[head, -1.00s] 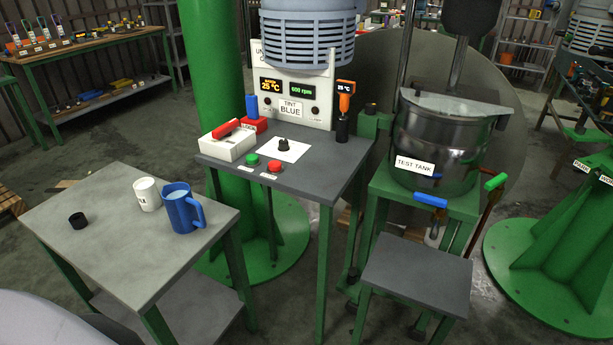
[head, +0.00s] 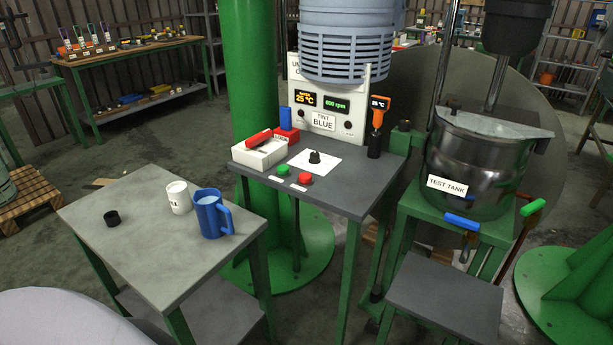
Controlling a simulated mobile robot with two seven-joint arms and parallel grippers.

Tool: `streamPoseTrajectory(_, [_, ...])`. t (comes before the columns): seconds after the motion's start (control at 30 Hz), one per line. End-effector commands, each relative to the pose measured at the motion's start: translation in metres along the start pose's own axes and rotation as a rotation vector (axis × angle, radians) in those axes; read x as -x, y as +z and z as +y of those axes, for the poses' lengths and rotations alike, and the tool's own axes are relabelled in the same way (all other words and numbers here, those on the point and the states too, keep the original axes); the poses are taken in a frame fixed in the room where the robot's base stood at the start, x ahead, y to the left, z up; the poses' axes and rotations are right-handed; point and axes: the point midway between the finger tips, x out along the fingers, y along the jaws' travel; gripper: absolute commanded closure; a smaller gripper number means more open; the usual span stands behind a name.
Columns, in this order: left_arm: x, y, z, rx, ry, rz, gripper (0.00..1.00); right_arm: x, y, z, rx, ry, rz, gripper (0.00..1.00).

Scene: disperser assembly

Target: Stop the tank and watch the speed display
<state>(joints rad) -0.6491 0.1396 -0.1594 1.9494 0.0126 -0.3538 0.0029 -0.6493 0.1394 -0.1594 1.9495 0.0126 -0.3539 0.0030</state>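The steel test tank (head: 478,165) stands on a green stand at the right, with a mixer shaft (head: 497,75) above it. The control table (head: 345,185) bears a red button (head: 305,178) and a green button (head: 283,169) at its front edge. Behind them a white panel (head: 323,122) carries the green speed display (head: 336,104), which reads about 600 rpm. An orange display (head: 299,97) beside it reads 25 °C. A black knob (head: 314,157) sits on a white plate. Neither of my grippers is in view.
A low grey stool (head: 445,297) stands before the tank. Blue (head: 461,221) and green (head: 533,207) handles project near the tank's base.

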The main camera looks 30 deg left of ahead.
Motion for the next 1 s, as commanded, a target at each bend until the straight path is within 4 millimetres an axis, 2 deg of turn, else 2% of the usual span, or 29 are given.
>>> streamPoseTrajectory(0.13, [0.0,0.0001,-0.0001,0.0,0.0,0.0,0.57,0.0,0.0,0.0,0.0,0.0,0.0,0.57])
streamPoseTrajectory(0.17, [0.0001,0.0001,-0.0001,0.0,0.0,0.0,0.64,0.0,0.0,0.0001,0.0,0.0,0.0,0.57])
streamPoseTrajectory(0.2, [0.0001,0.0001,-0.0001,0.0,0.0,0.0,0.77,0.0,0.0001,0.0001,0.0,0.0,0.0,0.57])
streamPoseTrajectory(0.27, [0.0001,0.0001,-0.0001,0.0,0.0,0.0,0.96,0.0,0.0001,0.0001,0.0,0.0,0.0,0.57])
streamPoseTrajectory(0.3, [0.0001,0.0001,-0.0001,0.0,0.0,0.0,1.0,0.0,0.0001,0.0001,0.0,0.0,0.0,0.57])
streamPoseTrajectory(1.0, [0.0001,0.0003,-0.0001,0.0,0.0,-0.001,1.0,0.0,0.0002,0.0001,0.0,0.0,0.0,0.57])
